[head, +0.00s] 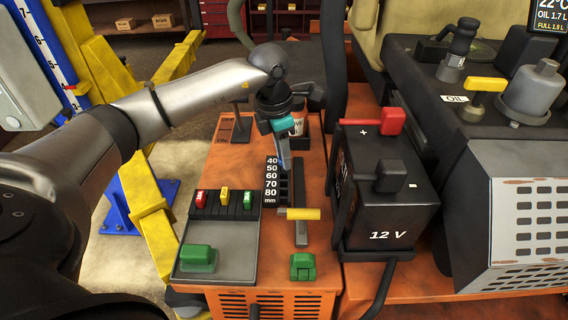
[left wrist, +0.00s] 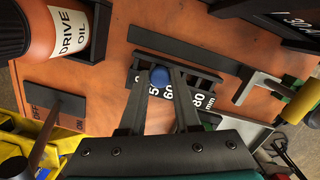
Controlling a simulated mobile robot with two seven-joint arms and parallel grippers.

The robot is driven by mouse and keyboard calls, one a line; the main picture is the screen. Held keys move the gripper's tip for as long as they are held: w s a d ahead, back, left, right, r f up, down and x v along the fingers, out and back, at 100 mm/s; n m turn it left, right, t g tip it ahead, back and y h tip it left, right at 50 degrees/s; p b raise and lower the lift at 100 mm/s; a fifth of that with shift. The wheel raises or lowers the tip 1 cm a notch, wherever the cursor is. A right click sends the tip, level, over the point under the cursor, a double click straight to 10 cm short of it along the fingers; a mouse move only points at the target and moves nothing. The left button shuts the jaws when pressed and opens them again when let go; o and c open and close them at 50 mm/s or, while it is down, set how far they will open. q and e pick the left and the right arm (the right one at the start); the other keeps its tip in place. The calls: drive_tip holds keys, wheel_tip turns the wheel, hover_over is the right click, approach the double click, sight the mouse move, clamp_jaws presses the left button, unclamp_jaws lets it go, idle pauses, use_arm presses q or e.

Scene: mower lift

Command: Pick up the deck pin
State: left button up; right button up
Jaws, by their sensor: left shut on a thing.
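My left gripper (head: 284,163) points down over the slotted black rack (head: 271,182) marked 40 to 80 mm on the orange deck. In the left wrist view its two dark fingers (left wrist: 160,84) are closed in on a round blue knob (left wrist: 160,75), which looks like the head of the deck pin. The knob is at the rack, near the 50 and 60 marks. The pin's shaft is hidden, so I cannot tell whether it is still in a slot. My right gripper is not in view.
The drive oil bottle (left wrist: 54,26) stands close behind the rack. A yellow-handled lever (head: 302,213) is in front, and the black 12 V battery (head: 390,210) is to the right. A grey panel (head: 217,240) with colored tabs and a green block lies left.

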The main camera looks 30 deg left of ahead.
use_arm(q)
drive_tip(key=shift+r, duration=0.1)
clamp_jaws()
wheel_tip(320, 180, up, 20)
idle(0.5)
drive_tip(key=shift+f, duration=0.2)
